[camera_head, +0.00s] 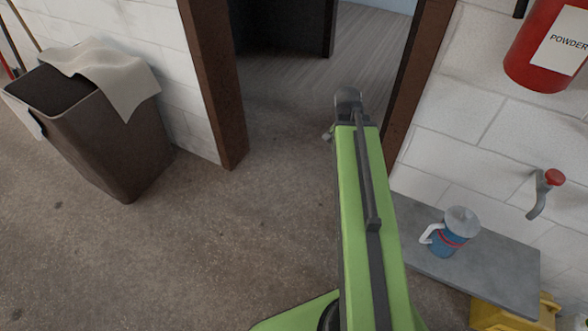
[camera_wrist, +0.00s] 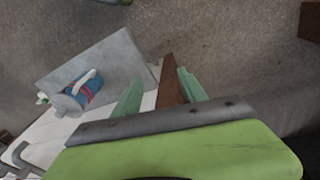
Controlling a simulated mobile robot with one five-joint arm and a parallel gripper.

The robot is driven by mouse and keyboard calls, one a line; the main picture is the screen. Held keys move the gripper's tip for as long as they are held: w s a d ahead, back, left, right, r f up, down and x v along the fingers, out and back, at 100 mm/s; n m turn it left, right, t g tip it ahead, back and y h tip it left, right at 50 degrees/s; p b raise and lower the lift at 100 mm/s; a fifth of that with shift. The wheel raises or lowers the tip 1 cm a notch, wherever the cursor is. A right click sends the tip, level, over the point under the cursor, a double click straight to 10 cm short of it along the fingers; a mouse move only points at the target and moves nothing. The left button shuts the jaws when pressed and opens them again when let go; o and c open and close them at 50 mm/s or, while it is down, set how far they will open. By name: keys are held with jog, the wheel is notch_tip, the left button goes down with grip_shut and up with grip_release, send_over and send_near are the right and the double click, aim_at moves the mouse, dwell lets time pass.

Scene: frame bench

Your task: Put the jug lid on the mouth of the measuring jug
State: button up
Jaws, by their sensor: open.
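The measuring jug (camera_head: 449,241) stands on a grey slab. It is blue with red bands and a white handle on its left; it also shows in the wrist view (camera_wrist: 85,91). A pale grey round piece (camera_head: 462,220) is at its top; I cannot tell whether this is the jug lid or the jug's own rim. No separate lid is clearly visible. My gripper (camera_wrist: 158,91) is open, with two pale green fingers and nothing held between them. It is well apart from the jug. In the head view, the arm hides most of the gripper.
The grey slab (camera_head: 487,273) sits against a white block wall, with a tap (camera_head: 540,194) and red extinguisher (camera_head: 545,48) above. A yellow object (camera_head: 490,315) is below. A brown bin (camera_head: 105,140) with a cloth stands left. A brown-framed doorway opens ahead; the floor between is clear.

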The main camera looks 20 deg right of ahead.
jog(key=w+a+n+y, duration=0.1)
jog(key=a+n, duration=0.5)
jog(key=a, duration=0.7)
jog(key=w+a+n, duration=0.4)
jog(key=a+n, duration=0.2)
jog(key=a, duration=0.7)
jog(key=shift+a+f+t+y, duration=0.15)
jog(key=shift+a+t+y, duration=0.15)
jog(key=shift+y, duration=0.1)
notch_tip(320, 180, up, 10)
jog(key=p, duration=1)
